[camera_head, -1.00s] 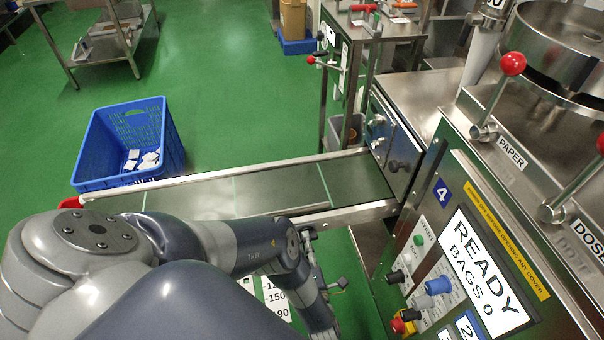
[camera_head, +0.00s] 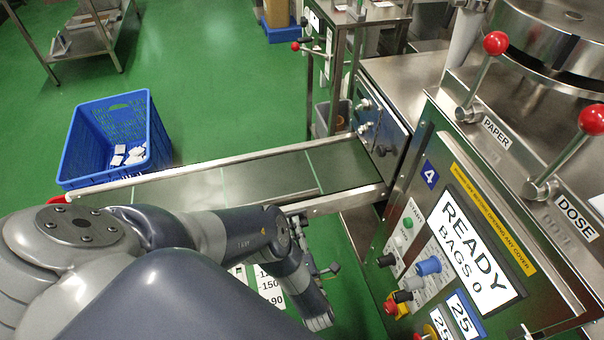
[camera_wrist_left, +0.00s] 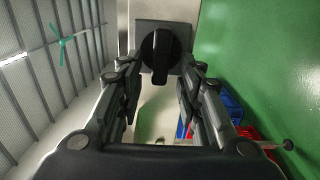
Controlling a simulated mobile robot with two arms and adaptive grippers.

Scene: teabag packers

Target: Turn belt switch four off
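In the left wrist view a black rotary knob (camera_wrist_left: 160,55) on a dark square plate (camera_wrist_left: 177,32) stands just ahead of my left gripper (camera_wrist_left: 157,90). The gripper's two fingers are apart, with the knob beyond and between their tips; I see no contact. In the head view my left gripper (camera_head: 328,270) shows only in small part past my forearm, beside machine four's panel. The machine carries a blue label "4" (camera_head: 430,174) and a screen (camera_head: 478,250) reading READY, BAGS 0. A black knob (camera_head: 386,260) is on its panel; its label is unreadable. My right gripper is out of view.
A conveyor (camera_head: 260,178) runs from machine four toward a blue crate (camera_head: 80,135) holding several white packets. A red stop button (camera_head: 391,307) and a blue knob (camera_head: 428,266) are on the panel. Red-balled levers (camera_head: 495,43) stand above.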

